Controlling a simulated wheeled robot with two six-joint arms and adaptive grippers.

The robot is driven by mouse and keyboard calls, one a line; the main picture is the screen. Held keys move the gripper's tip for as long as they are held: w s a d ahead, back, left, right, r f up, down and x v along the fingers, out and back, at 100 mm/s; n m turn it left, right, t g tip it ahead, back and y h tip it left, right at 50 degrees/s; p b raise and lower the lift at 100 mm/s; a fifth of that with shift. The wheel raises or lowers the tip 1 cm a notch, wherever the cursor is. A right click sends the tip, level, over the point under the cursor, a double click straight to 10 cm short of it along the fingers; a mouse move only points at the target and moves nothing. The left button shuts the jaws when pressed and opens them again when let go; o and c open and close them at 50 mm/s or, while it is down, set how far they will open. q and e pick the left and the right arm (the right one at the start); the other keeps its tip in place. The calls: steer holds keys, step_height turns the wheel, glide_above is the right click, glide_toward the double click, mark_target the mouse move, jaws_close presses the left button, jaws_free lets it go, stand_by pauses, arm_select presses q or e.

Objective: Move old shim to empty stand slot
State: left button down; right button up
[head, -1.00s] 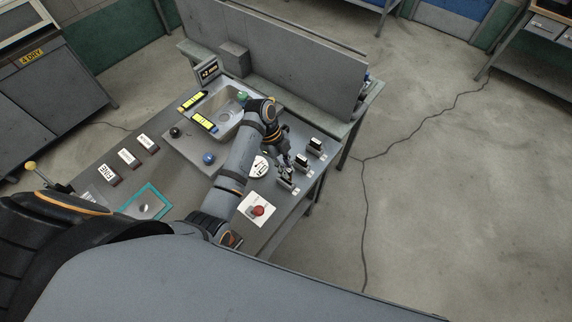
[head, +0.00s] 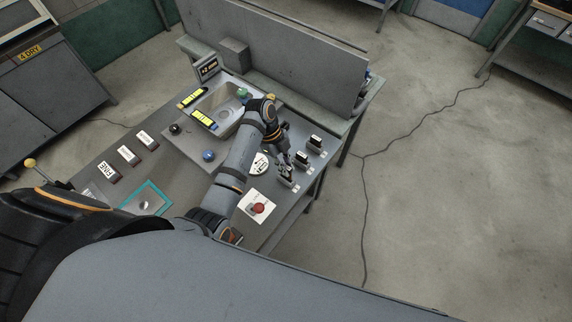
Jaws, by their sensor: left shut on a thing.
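My left gripper (head: 285,165) points down at the right edge of the bench, at the nearest of three small stands. It is shut on a small dark piece, seemingly the shim (head: 288,176), at the nearest stand (head: 287,185). Gripper and arm partly hide it, and I cannot tell whether it is clear of the slot. The middle stand (head: 302,162) and the far stand (head: 315,145) each show a dark block with a pale base. My right gripper does not show.
A red button on a white plate (head: 257,208) lies near the front edge. A white round dial (head: 260,164) is left of the gripper. A sink (head: 222,105) with yellow-labelled bars is behind, and a teal-framed tray (head: 146,199) is at left. A grey panel (head: 290,60) stands along the back.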

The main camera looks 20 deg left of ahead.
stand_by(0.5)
arm_select(q)
steer(key=shift+s+p, duration=0.1)
steer(key=shift+p, duration=0.2)
stand_by(0.5)
steer(key=shift+p, duration=0.35)
steer(key=shift+f+b, duration=1.2)
steer(key=shift+f, duration=0.9)
